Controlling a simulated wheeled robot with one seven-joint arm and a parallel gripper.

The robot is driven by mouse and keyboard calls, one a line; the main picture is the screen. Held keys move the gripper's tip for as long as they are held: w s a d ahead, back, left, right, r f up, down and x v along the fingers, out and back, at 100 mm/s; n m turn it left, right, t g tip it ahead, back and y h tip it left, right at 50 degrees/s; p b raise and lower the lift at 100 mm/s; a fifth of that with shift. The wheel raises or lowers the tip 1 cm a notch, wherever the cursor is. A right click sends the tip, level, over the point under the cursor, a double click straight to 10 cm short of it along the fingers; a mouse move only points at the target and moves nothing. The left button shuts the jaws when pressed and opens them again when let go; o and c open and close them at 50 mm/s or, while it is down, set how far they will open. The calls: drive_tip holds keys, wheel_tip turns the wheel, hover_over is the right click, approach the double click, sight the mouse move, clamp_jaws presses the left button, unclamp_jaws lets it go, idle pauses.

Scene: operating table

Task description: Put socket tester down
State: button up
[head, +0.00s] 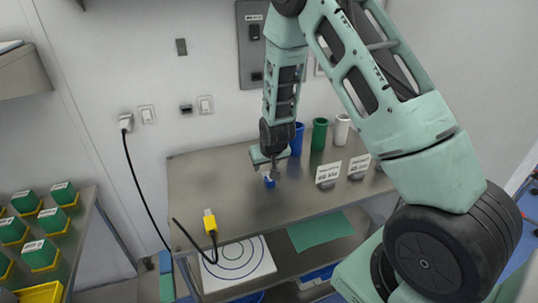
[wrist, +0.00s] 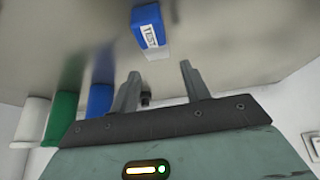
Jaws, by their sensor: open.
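The socket tester (head: 269,182) is a small blue block with a white label. It appears to rest on the metal table (head: 215,185), just below my gripper (head: 270,168). In the wrist view the tester (wrist: 151,32) lies beyond the fingertips, apart from both fingers, with its label reading "TEST". My gripper (wrist: 160,72) is open and nothing shows between its fingers. In the head view the fingers are small and partly hidden by my wrist.
Blue (head: 297,139), green (head: 319,133) and white (head: 341,129) cups stand at the table's back. Small label stands (head: 328,173) are to the right. A yellow connector (head: 209,222) with black cable lies at the front left. The table's left part is mostly clear.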

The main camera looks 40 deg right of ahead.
drive_tip(key=v, duration=1)
drive_tip(key=s+a+r+n+g+y, duration=0.15)
drive_tip(key=s+a, duration=0.25)
drive_tip(key=a, duration=0.5)
drive_tip(key=s+a+r+n+g+y, duration=0.1)
drive_tip(key=s+a+r+n+y, duration=0.15)
drive_tip(key=s+a, duration=0.4)
drive_tip(key=s+a+r+n+g, duration=0.1)
drive_tip(key=s+a+n, duration=0.1)
drive_tip(key=s, duration=0.4)
drive_tip(key=s+a+r+n+g+h, duration=0.1)
drive_tip(key=s+a+r+n, duration=0.1)
drive_tip(key=s+a, duration=0.2)
drive_tip(key=s+a+r+n+g, duration=0.1)
drive_tip(key=s+a+r+n, duration=0.1)
drive_tip(key=s, duration=0.6)
drive_tip(key=shift+a+n+h+b, duration=0.35)
drive_tip(key=shift+a+n, duration=0.15)
drive_tip(key=shift+a, duration=0.4)
